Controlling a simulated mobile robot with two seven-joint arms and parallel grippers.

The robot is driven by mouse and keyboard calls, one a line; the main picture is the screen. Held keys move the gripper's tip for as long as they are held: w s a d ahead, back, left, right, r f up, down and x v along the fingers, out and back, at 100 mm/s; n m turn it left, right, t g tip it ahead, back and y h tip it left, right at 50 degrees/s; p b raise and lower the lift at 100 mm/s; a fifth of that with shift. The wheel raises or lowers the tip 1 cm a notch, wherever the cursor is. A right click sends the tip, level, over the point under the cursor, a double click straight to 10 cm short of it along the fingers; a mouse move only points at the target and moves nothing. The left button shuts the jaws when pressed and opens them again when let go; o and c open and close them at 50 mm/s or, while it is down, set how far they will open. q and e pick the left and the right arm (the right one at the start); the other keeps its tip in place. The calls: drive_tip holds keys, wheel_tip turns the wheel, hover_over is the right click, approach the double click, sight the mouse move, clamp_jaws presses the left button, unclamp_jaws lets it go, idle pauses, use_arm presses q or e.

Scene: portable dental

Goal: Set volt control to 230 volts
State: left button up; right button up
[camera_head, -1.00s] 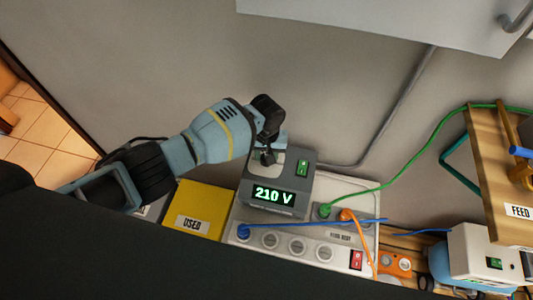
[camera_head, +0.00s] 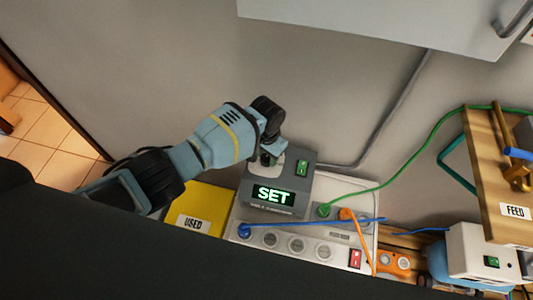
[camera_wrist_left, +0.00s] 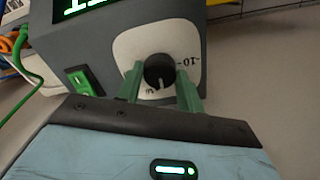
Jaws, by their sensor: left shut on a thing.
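The volt control is a dark grey box (camera_head: 311,172) with a lit display (camera_head: 273,195) that reads "SET" in the head view. Its black knob (camera_wrist_left: 159,71) sits on a pale plate in the left wrist view, with a white pointer line toward the bottom. The green fingers of my left gripper (camera_wrist_left: 161,88) stand on both sides of the knob and are shut on it. In the head view my left gripper (camera_head: 268,157) reaches the top left of the box and hides most of the knob. My right gripper is not in view.
A green switch (camera_head: 302,169) is on the box. Below is a white socket strip (camera_head: 335,262) with blue, green and orange cables and a red switch (camera_head: 355,258). A yellow "USED" box (camera_head: 207,200) is left. A wooden "FEED" shelf (camera_head: 490,190) is right.

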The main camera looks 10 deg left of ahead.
use_arm(q)
drive_tip(key=m, duration=0.5)
drive_tip(key=shift+m, duration=0.3)
drive_tip(key=m, duration=0.3)
drive_tip(key=shift+m, duration=0.3)
drive_tip(key=m, duration=0.5)
drive_tip(key=shift+m, duration=1.4)
drive_tip(key=o, duration=1)
drive_tip(key=shift+r, duration=0.1)
